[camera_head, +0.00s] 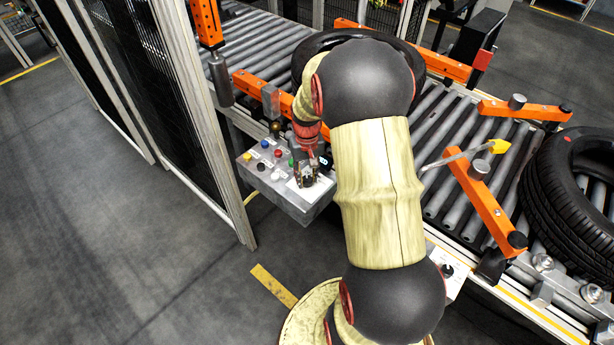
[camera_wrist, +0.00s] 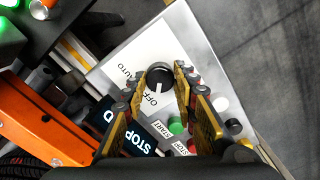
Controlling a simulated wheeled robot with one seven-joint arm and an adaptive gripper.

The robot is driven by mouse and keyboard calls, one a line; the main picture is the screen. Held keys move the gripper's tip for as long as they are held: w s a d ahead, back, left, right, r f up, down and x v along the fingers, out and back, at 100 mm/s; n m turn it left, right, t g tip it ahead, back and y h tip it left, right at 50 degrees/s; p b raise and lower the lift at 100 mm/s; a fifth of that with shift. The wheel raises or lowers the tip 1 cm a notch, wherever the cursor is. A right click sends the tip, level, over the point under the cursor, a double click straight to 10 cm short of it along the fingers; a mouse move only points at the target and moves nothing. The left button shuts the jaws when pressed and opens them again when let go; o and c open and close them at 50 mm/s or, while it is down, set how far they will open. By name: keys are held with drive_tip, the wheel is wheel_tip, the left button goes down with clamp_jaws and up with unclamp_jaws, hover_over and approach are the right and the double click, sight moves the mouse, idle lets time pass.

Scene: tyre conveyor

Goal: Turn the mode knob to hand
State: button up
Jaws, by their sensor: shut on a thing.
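The mode knob (camera_wrist: 158,76) is a round black knob on a white label plate of the grey control box (camera_head: 258,180). In the wrist view it sits between my two fingertips, and my gripper (camera_wrist: 161,78) is shut on it. A white mark on the knob seems to point down toward the word OFF. The word AUTO is printed to its left. No HAND label can be read; a finger covers part of the plate. In the head view my gripper (camera_head: 307,176) is over the right end of the box and hides the knob.
Coloured buttons, including a red button (camera_head: 278,153) and a yellow one (camera_head: 247,157), lie left of my gripper. The roller conveyor (camera_head: 450,125) with orange rails and a tyre (camera_head: 572,200) is behind and right. A fence post (camera_head: 215,130) stands left.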

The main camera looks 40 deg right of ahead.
drive_tip(key=shift+c, duration=1.3)
drive_tip(key=shift+m, duration=0.3)
drive_tip(key=m+p, duration=0.2)
drive_tip(key=m, duration=0.1)
drive_tip(key=shift+m+p, duration=0.7)
drive_tip(key=shift+m, duration=1.9)
drive_tip(key=o, duration=1)
drive_tip(key=shift+o, duration=0.7)
